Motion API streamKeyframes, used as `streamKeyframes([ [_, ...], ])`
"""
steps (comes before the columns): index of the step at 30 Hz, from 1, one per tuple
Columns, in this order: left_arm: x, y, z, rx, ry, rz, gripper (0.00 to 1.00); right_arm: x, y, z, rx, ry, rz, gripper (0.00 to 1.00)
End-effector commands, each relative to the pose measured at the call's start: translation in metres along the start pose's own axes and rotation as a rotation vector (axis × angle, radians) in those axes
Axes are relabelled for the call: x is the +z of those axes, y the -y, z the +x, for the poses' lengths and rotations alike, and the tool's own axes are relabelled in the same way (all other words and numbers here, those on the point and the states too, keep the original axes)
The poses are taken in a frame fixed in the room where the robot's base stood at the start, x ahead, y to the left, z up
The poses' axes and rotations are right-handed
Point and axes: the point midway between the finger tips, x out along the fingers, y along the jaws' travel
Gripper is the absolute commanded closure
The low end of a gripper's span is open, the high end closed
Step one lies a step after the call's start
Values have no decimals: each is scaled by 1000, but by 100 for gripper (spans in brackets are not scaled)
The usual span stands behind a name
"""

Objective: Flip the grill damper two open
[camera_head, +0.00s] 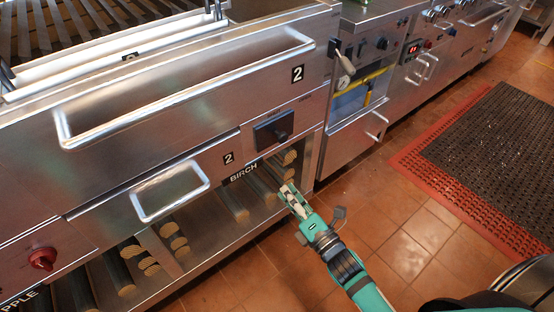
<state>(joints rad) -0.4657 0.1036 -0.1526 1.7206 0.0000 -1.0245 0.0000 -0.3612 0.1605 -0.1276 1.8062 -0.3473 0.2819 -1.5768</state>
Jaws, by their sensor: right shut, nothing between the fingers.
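The steel grill front fills the left and middle of the head view. A dark square plate with a black knob (273,130) sits on its lower panel, right of a "2" label (228,158). Another "2" label (297,73) is higher up, left of a lever with a round pale part (344,70). I cannot tell for sure which part is damper two or how it is set. My right gripper (287,190) is shut and empty, below the black knob and apart from it, in front of the log shelf. My left gripper is not in view.
A long bar handle (190,97) and a smaller looped handle (170,191) stick out from the grill. Logs (233,202) lie on the shelf under the "BIRCH" label. A red knob (42,259) is at lower left. Tiled floor and a dark mat (495,140) lie right.

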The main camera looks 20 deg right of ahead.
Motion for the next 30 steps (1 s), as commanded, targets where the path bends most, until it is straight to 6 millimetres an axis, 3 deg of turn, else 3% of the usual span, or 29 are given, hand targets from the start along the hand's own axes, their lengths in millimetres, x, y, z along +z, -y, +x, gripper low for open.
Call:
streamKeyframes([
  [5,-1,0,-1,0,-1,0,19,0,0,16,3,1,1,100],
  [18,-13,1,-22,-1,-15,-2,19,2,0,104,1,1,0,100],
  [24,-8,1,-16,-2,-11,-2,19,30,0,108,0,-1,-1,100],
  [30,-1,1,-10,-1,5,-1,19,38,0,109,-1,-1,2,100],
])
